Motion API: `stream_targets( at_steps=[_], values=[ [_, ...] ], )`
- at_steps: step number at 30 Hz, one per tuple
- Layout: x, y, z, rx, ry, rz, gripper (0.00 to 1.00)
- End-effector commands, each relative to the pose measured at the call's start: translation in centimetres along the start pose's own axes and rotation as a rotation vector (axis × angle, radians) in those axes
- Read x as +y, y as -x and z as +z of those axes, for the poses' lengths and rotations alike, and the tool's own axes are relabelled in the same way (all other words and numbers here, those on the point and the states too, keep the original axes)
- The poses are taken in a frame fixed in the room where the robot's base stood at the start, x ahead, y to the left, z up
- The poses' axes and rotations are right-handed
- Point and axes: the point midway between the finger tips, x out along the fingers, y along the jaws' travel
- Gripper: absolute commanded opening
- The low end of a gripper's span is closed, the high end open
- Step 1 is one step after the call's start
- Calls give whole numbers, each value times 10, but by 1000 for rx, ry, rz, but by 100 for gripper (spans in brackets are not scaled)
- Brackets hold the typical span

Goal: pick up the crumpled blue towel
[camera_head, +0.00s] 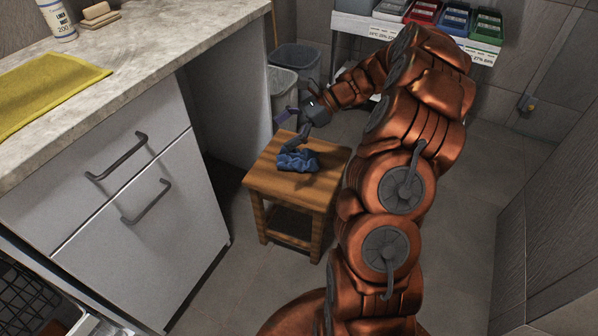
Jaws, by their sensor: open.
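The crumpled blue towel (298,161) lies in a bunched heap on the top of a small wooden stool (327,178). My gripper (291,132) is above the towel, at its upper left, with its dark fingers spread open. One finger reaches down close to the towel's upper edge; I cannot tell whether it touches. The other finger points out to the left. Nothing shows between the fingers. My orange arm comes in from the right and hides part of the stool's right side.
A counter with drawers (120,190) stands at the left, carrying a yellow cloth (45,88) and a white bottle (57,20). Grey bins (283,88) stand behind the stool. A shelf with coloured boxes (455,18) is at the back. Tiled floor is clear at the right.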

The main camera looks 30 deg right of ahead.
Motion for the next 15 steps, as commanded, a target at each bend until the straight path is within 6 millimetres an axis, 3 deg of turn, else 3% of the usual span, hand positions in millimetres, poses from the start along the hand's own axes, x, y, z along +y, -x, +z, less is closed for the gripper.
stream_targets(
  at_steps=[1,6,10,15],
  values=[
    [-11,1,-38,-20,-59,-39,100],
    [-36,22,-119,-94,-245,-155,100],
    [-44,36,-168,-138,-354,-218,100],
    [-49,50,-203,-170,-431,-270,100]
  ],
)
